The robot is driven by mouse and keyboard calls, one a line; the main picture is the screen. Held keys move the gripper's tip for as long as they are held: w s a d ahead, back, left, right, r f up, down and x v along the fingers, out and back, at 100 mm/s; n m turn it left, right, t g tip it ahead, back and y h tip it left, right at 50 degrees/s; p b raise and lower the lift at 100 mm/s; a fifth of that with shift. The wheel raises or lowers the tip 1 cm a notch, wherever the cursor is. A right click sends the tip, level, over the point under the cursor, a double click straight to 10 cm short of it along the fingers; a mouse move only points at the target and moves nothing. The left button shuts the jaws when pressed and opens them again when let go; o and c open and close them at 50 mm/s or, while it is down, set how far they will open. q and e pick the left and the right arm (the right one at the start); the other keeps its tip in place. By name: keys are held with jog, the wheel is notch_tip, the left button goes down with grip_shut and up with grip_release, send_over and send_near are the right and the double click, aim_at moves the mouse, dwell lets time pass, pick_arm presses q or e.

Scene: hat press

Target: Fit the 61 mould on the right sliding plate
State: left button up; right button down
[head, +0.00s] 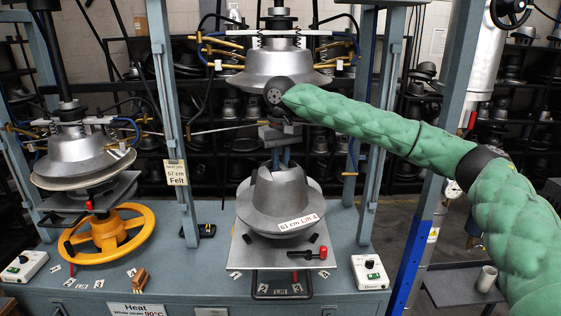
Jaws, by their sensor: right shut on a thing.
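The 61 mould (268,210) is a grey metal hat form with a wide brim and a white "61 cm" label on its front. It is upright over the right sliding plate (290,263), a flat grey plate with a red-tipped lever (309,253) near its front. I cannot tell whether the mould touches the plate. My right gripper (281,158) points down from above and is shut on the top of the mould. The fingertips are partly hidden by the mould's crown. My left gripper is not in view.
The right press head (265,70) hangs just above and behind my right gripper. Blue-grey posts (172,120) flank the station. At left are another press head (72,150) and a yellow wheel (108,234). A control box (370,272) stands right of the plate.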

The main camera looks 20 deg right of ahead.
jog(key=shift+f, duration=0.15)
dwell(0.5)
jog(key=shift+f, duration=1.15)
jog(key=shift+p, duration=0.55)
dwell(0.4)
jog(key=shift+f+p, duration=0.3)
jog(key=shift+f, duration=0.3)
dwell(0.9)
